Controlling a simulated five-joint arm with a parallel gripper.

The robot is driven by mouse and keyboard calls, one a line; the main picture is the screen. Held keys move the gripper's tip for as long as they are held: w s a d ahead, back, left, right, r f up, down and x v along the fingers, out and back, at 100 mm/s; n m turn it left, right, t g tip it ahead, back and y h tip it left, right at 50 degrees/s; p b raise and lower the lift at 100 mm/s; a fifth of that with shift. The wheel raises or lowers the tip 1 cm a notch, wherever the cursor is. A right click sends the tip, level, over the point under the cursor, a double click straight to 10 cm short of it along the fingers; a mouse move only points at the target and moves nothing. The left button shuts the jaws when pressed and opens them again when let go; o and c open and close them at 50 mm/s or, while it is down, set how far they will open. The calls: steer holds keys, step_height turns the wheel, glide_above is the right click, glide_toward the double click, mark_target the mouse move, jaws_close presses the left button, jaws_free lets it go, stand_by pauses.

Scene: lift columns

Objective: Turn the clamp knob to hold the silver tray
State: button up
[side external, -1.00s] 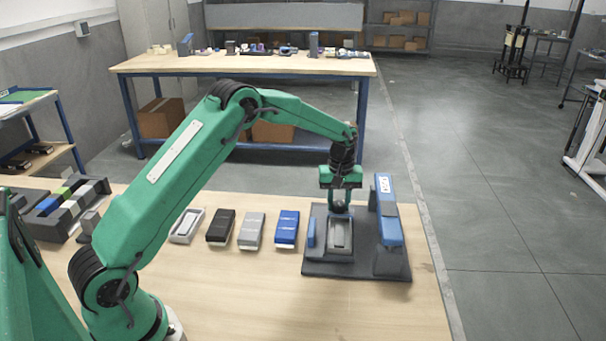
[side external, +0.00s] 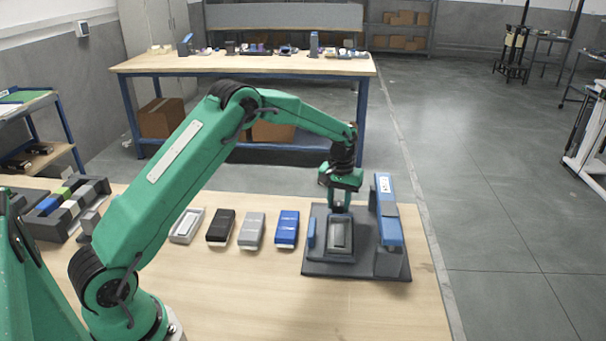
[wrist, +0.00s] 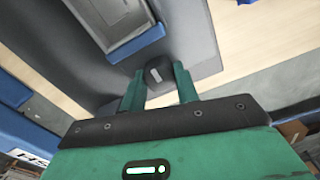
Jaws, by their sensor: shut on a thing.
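The silver tray (side external: 340,237), a grey shallow piece with a recessed middle, lies on the dark fixture plate (side external: 355,268). Part of it also shows at the top of the wrist view (wrist: 118,35). My gripper (side external: 339,206) points down at the tray's far edge. In the wrist view, its green fingers (wrist: 158,82) are shut on the dark clamp knob (wrist: 157,72), which has a pale line on top. A blue strip (wrist: 140,46) lies between knob and tray; I cannot tell whether it touches the tray. In the side view my gripper mostly hides the knob.
A blue upright block (side external: 388,208) with a label stands at the plate's right, and a small blue block (side external: 311,232) at its left. A blue case (side external: 287,229), grey case (side external: 252,231), black case (side external: 221,227) and pale tray (side external: 187,225) lie left.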

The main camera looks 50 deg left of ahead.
steer(key=o, duration=0.7)
steer(key=shift+r, duration=0.1)
steer(key=shift+r, duration=3.4)
